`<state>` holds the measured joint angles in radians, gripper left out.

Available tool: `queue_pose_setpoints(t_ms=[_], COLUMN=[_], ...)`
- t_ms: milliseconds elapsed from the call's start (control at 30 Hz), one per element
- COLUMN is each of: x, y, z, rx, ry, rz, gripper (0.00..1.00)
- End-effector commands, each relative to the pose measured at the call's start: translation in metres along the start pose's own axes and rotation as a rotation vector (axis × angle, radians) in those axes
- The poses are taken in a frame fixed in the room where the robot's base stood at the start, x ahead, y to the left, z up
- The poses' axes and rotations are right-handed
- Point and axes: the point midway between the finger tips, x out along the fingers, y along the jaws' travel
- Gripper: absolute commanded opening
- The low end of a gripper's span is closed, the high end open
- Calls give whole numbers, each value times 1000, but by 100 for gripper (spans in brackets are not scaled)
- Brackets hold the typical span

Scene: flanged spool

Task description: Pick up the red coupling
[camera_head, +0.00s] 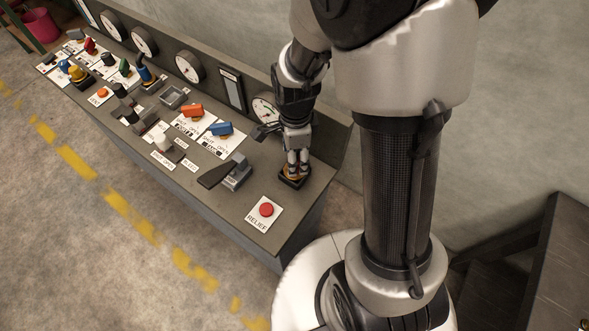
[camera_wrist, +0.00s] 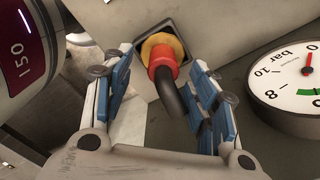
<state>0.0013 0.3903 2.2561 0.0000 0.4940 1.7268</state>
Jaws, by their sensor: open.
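The red coupling (camera_wrist: 161,60) sits in a yellow-orange ring on a dark square base in the wrist view. A black curved hose or handle (camera_wrist: 176,101) runs from it toward me. My gripper (camera_wrist: 161,72) is open, with one blue-padded finger on each side of the coupling. I see gaps between the pads and the red part. In the head view my gripper (camera_head: 297,165) is down over the orange ring and dark base (camera_head: 292,178) near the panel's right end. There the fingers hide the red part.
A pressure gauge (camera_wrist: 301,90) stands close to the right finger in the wrist view. On the panel (camera_head: 225,205), a grey block with a dark lever (camera_head: 237,175) lies left of my gripper. A red RELIEF button (camera_head: 266,209) is in front. Blue and orange handles are further left.

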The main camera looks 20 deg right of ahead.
Motion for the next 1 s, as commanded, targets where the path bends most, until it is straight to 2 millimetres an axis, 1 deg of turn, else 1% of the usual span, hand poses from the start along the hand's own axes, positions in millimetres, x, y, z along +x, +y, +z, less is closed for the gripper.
queue_pose_setpoints(t_ms=[33,100,200,267,333,533,1000], x=[9,20,36,43,47,46,45], y=[0,-1,-2,-3,-3,-3,-3], z=[0,1,1,1,1,1,1], rx=[0,0,0,0,0,0,0], ry=[0,1,1,1,0,0,0], rz=[3,4,5,3,2,1,1], gripper=[53,53,53,53,53,53,22])
